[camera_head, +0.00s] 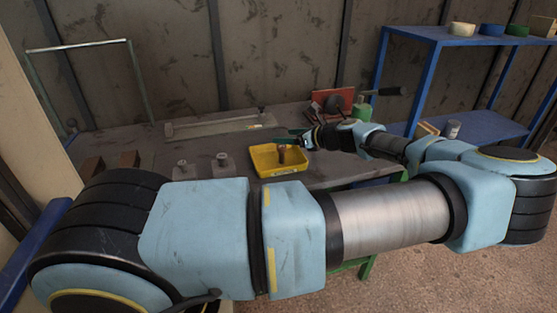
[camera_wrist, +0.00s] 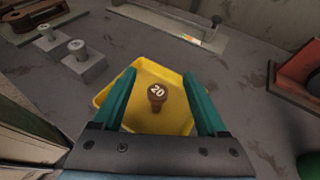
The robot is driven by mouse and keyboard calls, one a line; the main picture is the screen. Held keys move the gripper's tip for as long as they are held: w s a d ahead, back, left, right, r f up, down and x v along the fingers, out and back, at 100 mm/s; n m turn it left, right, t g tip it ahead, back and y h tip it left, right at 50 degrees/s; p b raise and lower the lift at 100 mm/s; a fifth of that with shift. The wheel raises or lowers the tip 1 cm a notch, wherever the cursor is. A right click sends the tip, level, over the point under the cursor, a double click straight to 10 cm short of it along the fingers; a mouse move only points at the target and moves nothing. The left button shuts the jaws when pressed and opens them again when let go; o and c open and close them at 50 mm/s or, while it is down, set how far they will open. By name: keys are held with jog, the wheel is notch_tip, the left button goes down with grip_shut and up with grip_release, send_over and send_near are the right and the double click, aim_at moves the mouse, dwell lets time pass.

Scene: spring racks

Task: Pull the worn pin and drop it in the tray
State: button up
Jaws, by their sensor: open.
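A yellow tray (camera_head: 265,165) stands on the workbench; it also shows in the wrist view (camera_wrist: 183,82). A brown, rusty-looking pin marked 20 (camera_wrist: 157,93) is in the tray area between my fingers in the wrist view; it also shows in the head view (camera_head: 281,154). My gripper (camera_wrist: 160,98) has green fingers spread wide on either side of the pin, touching nothing that I can see. In the head view my gripper (camera_head: 295,140) is above the tray's back right. Two grey pins in blocks, the nearer one (camera_wrist: 78,50) and the farther one (camera_wrist: 46,32), stand left of the tray.
A long flat metal piece (camera_head: 215,125) lies behind the tray. A red object (camera_head: 335,98) and a green bottle (camera_head: 362,108) stand at the back right. A blue shelf (camera_head: 440,36) is farther right.

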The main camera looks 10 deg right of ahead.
jog(key=b+v, duration=0.4)
jog(key=v, duration=0.7)
jog(key=a+f+n+g, duration=0.2)
jog(key=a, duration=0.2)
jog(key=a+f+n+g, duration=0.2)
jog(key=a, duration=0.3)
jog(key=a+f+n+g, duration=0.1)
jog(key=a+f+n, duration=0.1)
jog(key=a, duration=0.2)
jog(key=shift+w+a+f+n+g, duration=0.25)
jog(key=shift+w+a+n+g, duration=0.05)
jog(key=shift+w+a+g, duration=0.1)
jog(key=s+a+f+n+g, duration=0.1)
jog(key=a+n, duration=0.1)
jog(key=s+a+n+g+h, duration=0.1)
jog(key=a+n, duration=0.1)
jog(key=s+a+f+n+g, duration=0.1)
jog(key=s+a+g, duration=0.1)
jog(key=a, duration=0.1)
jog(key=shift+s+f+n+h, duration=0.15)
jog(key=shift+f+n+h, duration=0.2)
jog(key=shift+n+h, duration=0.05)
jog(key=s+a+r+n+h, duration=0.6)
jog(key=s+r+n, duration=0.3)
jog(key=n, duration=0.6)
notch_tip(320, 180, up, 3)
jog(key=shift+a+f+t, duration=0.25)
jog(key=shift+a+t, duration=0.05)
jog(key=shift+a, duration=0.45)
jog(key=shift+w, duration=0.1)
